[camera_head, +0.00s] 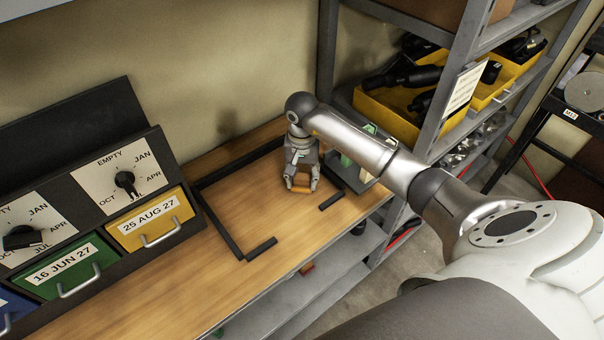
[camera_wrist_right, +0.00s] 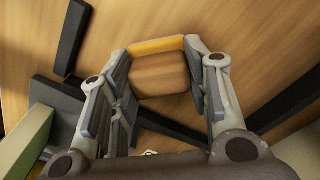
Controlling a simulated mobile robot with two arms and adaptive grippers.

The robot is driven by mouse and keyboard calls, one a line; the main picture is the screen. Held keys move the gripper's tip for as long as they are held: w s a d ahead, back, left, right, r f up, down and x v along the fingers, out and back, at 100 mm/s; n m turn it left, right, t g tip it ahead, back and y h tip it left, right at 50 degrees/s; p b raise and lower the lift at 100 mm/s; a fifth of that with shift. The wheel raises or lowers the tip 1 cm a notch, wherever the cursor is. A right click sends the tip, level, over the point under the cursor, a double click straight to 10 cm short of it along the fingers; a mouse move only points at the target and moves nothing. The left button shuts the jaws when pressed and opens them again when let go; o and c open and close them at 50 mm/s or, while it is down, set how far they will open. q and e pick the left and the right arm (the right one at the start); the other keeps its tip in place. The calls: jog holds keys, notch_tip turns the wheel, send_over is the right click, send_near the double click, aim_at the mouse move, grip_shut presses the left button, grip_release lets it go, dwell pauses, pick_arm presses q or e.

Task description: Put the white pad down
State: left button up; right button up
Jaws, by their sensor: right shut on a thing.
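My right gripper (camera_head: 300,187) is low over the wooden bench, inside a black outlined area. Whether the bar touches the bench I cannot tell. No plainly white pad shows in the grip. A small pale patch (camera_wrist_right: 150,153) shows low between the fingers in the wrist view, too small to identify. My left gripper is not in view.
Black strips (camera_head: 221,225) edge the area, with gaps at the front. A dial panel (camera_head: 80,176) with coloured drawers stands left. A grey shelf rack (camera_head: 461,75) with a yellow bin (camera_head: 392,116) stands right. The bench (camera_head: 268,215) is clear in front of the gripper.

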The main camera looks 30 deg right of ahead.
aim_at(302, 175)
jog(key=shift+f, duration=0.1)
jog(key=shift+f+b, duration=0.15)
jog(key=shift+b, duration=0.15)
jog(key=o, duration=1.1)
jog(key=shift+r+p, duration=0.3)
jog(key=shift+p, duration=0.05)
jog(key=shift+w+r, duration=0.1)
jog(key=shift+r, duration=0.2)
notch_tip(302, 175, up, 11)
jog(key=b, duration=0.2)
jog(key=shift+r+b, duration=0.15)
jog(key=shift+b, duration=0.15)
